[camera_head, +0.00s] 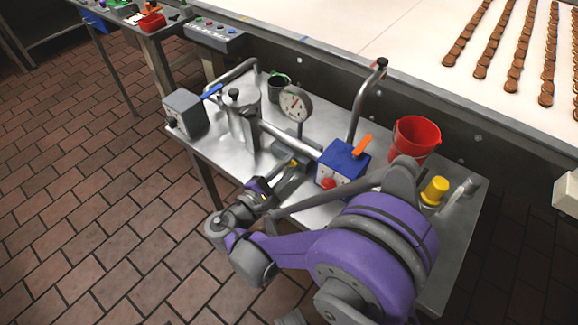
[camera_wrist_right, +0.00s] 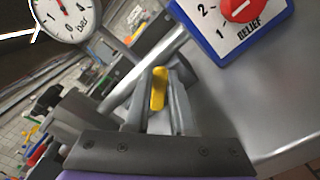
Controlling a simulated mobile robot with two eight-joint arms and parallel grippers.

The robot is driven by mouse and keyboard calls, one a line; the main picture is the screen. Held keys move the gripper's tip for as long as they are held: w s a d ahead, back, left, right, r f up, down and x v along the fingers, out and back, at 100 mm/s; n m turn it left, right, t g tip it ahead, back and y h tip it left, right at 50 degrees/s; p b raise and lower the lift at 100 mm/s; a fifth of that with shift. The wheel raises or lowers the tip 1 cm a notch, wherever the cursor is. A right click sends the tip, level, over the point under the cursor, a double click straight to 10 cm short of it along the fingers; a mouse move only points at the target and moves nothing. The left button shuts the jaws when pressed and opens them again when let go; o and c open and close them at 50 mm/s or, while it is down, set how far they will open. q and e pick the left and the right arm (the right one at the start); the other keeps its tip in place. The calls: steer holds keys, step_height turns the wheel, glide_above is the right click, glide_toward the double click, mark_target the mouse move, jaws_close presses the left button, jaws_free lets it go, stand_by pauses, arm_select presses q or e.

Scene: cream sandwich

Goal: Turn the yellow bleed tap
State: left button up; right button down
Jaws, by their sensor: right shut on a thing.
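The yellow bleed tap (camera_wrist_right: 158,84) is a small yellow lever on the pipework. In the right wrist view it stands between the two fingers of my right gripper (camera_wrist_right: 159,103). In the head view only a small yellow part of the tap (camera_head: 294,163) shows, at the tips of my right gripper (camera_head: 289,172). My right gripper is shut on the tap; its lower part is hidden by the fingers. My left gripper is not in view.
A blue RELIEF box (camera_head: 335,162) with a red knob stands close by. A pressure gauge (camera_head: 296,104) is behind the gripper. A red bucket (camera_head: 414,140), yellow-capped item (camera_head: 435,190) and grey box (camera_head: 185,112) share the metal table (camera_head: 455,245).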

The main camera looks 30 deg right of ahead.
steer(key=n, duration=0.2)
steer(key=w+n, duration=0.1)
steer(key=shift+a+r+n, duration=0.2)
steer(key=shift+r+n, duration=0.2)
steer(key=shift+w+a+r+n, duration=0.1)
steer(key=shift+w+n, duration=0.15)
steer(key=shift+n, duration=0.65)
steer(key=shift+w+a+r+n, duration=0.1)
steer(key=shift+w+n, duration=0.1)
steer(key=shift+n, duration=0.7)
steer(key=c, duration=0.8)
jaws_free()
steer(key=shift+o, duration=0.2)
steer(key=shift+a, duration=0.1)
steer(key=v, duration=1)
steer(key=shift+a, duration=0.35)
steer(key=shift+s, duration=0.15)
